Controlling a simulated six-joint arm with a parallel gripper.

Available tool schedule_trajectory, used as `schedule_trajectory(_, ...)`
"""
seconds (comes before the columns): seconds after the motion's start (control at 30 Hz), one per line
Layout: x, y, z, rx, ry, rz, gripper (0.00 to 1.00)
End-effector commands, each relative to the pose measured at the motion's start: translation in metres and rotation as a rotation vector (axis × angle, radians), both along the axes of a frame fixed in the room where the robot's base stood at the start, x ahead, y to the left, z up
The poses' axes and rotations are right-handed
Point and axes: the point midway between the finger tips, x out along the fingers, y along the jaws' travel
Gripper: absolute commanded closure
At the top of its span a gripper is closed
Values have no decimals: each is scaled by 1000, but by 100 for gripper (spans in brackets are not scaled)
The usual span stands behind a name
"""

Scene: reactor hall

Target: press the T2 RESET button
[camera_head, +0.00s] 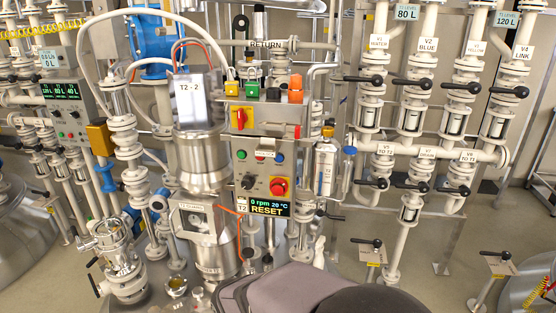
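The grey T2 control panel (258,172) stands upright at the centre of the head view. Its top row has a green button (241,154), a small red-and-white part (264,154) and a blue button (280,157). Below are a black knob (248,182) and a red mushroom button (278,187) on yellow. A display (268,204) reads "0 rpm 20 °C", with "T2" and "RESET" lettering at the panel's lower edge. I cannot tell which button the RESET lettering belongs to. Dark parts of my arm fill the bottom centre, below the panel. My gripper's fingers do not show.
A steel vessel column labelled T2-2 (191,110) stands left of the panel. A red-and-yellow switch (240,118) and an orange lamp (295,90) sit above it. White valve pipework (430,150) fills the right. Open floor (430,280) shows at lower right.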

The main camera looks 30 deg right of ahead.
Motion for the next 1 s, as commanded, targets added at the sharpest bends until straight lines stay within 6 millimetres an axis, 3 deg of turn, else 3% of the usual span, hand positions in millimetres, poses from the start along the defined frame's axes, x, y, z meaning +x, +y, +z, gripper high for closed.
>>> schedule_trajectory(0.03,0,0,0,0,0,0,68)
schedule_trajectory(0.17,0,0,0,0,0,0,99)
schedule_trajectory(1.0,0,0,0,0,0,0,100)
